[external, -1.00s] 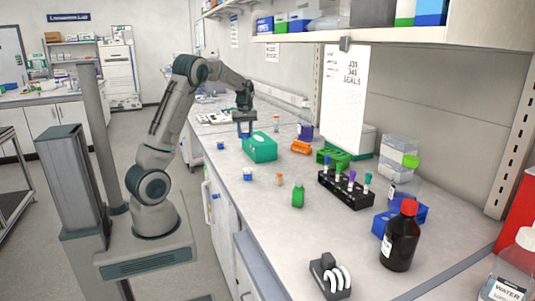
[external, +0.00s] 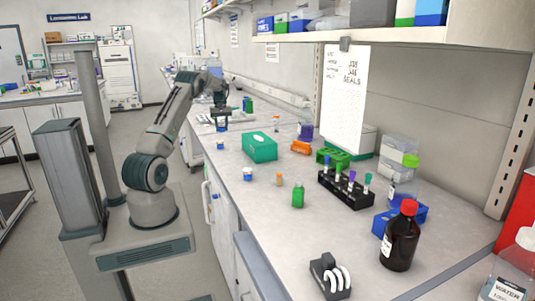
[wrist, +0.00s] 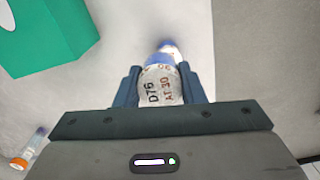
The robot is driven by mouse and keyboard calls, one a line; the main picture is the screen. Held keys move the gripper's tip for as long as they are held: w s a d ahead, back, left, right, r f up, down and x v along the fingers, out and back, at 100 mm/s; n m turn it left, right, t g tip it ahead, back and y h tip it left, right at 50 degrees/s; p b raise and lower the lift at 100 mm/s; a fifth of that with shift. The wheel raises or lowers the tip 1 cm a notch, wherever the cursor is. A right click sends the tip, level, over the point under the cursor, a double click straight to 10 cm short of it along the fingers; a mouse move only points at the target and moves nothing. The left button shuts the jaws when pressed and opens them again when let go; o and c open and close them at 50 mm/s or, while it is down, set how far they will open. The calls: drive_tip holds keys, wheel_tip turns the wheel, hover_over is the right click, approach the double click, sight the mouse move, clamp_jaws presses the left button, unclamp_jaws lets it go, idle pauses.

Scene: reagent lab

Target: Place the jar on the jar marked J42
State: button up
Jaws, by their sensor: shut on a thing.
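My gripper (external: 221,119) is shut on a clear jar with a blue lid (wrist: 160,85), whose label seems to read D76. In the external view this jar (external: 222,128) hangs below the fingers, left of the teal box; its exact height is unclear. A second blue-lidded jar (wrist: 170,47) shows just beyond the held one in the wrist view, partly hidden by it. In the external view a small blue-lidded jar (external: 220,146) stands near the bench's left edge, nearer the camera than my gripper. Another blue-lidded jar (external: 248,174) stands further forward. No J42 mark is readable.
A teal box (external: 260,147) stands right of my gripper and shows in the wrist view (wrist: 45,35). An orange-capped vial (wrist: 30,148) lies at lower left there. A green bottle (external: 298,195) and black tube rack (external: 345,188) stand further forward.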

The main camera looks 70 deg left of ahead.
sight(220, 141)
drive_tip(key=shift+s+a+f, duration=0.2)
drive_tip(key=shift+a+f, duration=0.2)
drive_tip(key=shift+a, duration=0.2)
drive_tip(key=shift+s+a+f, duration=0.2)
drive_tip(key=shift+a+f, duration=0.15)
drive_tip(key=shift+a, duration=0.2)
drive_tip(key=shift+f+p, duration=0.8)
drive_tip(key=shift+f, duration=1.15)
drive_tip(key=shift+f, duration=0.2)
drive_tip(key=o, duration=1)
drive_tip(key=shift+r, duration=0.1)
wheel_tip(220, 141, up, 12)
drive_tip(key=shift+r+b, duration=0.1)
drive_tip(key=shift+b, duration=0.55)
